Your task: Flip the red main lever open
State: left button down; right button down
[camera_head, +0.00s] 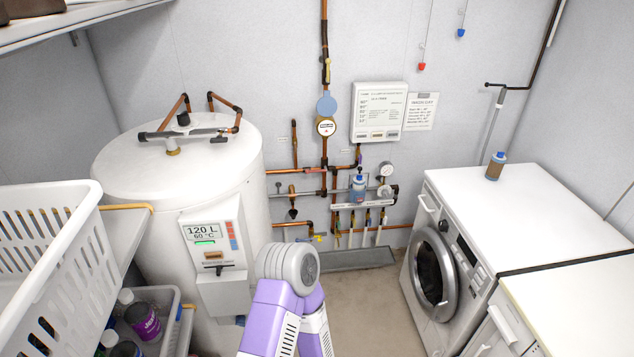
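I cannot make out a red lever for certain. Copper pipework (324,150) with a round gauge (326,127) and several small valves runs along the back wall. A small yellowish handle (327,70) sits on the upright pipe above the gauge. A small red piece (421,66) hangs from a thin cord on the wall, up and right of the pipes. A purple and grey link of one of my arms rises at the bottom middle, in front of the lower pipes and floor. Neither gripper shows.
A white water tank (180,190) with a control box (212,245) stands left. A white basket (50,250) is at the left edge. A washing machine (520,205) stands right, with a bottle (496,166) on top. Bare floor (365,295) lies between.

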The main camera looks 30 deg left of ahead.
aim_at(307, 172)
jog(key=u, duration=0.1)
jog(key=i, duration=1.6)
jog(key=u, duration=0.95)
jog(key=i, duration=0.75)
jog(key=u, duration=0.35)
